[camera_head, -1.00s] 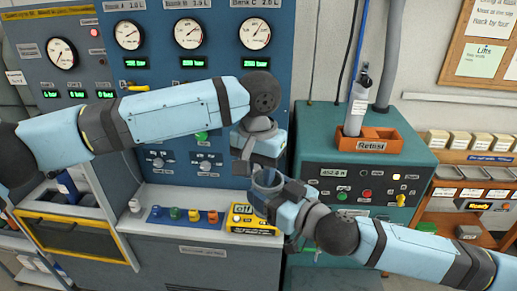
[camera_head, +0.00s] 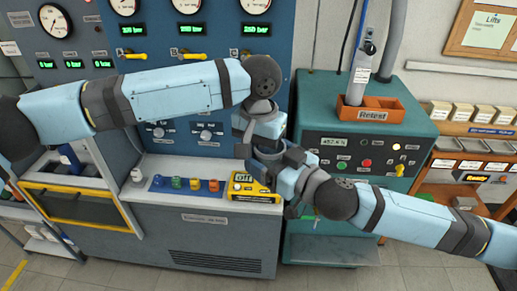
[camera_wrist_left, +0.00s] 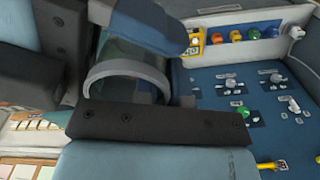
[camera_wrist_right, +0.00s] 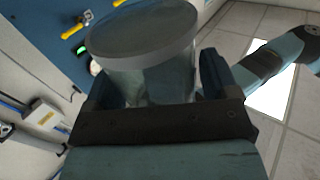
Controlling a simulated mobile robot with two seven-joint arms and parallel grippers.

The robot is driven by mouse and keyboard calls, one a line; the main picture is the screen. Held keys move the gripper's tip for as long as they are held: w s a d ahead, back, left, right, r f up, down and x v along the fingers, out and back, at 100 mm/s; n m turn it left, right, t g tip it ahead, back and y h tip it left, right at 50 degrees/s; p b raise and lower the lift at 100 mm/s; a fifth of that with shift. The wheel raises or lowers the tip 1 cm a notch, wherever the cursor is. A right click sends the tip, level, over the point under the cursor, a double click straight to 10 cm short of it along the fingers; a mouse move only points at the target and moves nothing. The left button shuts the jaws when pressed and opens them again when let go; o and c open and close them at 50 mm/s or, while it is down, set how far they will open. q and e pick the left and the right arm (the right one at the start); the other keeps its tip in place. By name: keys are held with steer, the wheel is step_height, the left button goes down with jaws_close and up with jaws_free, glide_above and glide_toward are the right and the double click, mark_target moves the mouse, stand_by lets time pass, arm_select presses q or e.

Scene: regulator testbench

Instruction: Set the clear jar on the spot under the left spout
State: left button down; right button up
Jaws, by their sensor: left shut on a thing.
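The clear jar (camera_wrist_right: 150,62) is a see-through cylinder with a thick rim, between the fingers of my right gripper (camera_wrist_right: 158,88). It also shows in the left wrist view (camera_wrist_left: 128,72), between the fingers of my left gripper (camera_wrist_left: 150,60). Both grippers are shut on it, in the air in front of the bench. In the head view, my left gripper (camera_head: 262,146) comes from above and my right gripper (camera_head: 284,166) from the right; they meet and hide most of the jar. I cannot make out the left spout or its spot.
The blue gauge bench (camera_head: 200,125) stands behind, with coloured knobs and a yellow box (camera_head: 252,187) on its ledge. A teal cabinet (camera_head: 365,125) with an orange Retest tray (camera_head: 370,110) stands to the right. A yellow-framed drawer (camera_head: 85,205) is at left.

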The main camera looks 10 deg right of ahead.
steer(key=shift+o, duration=0.6)
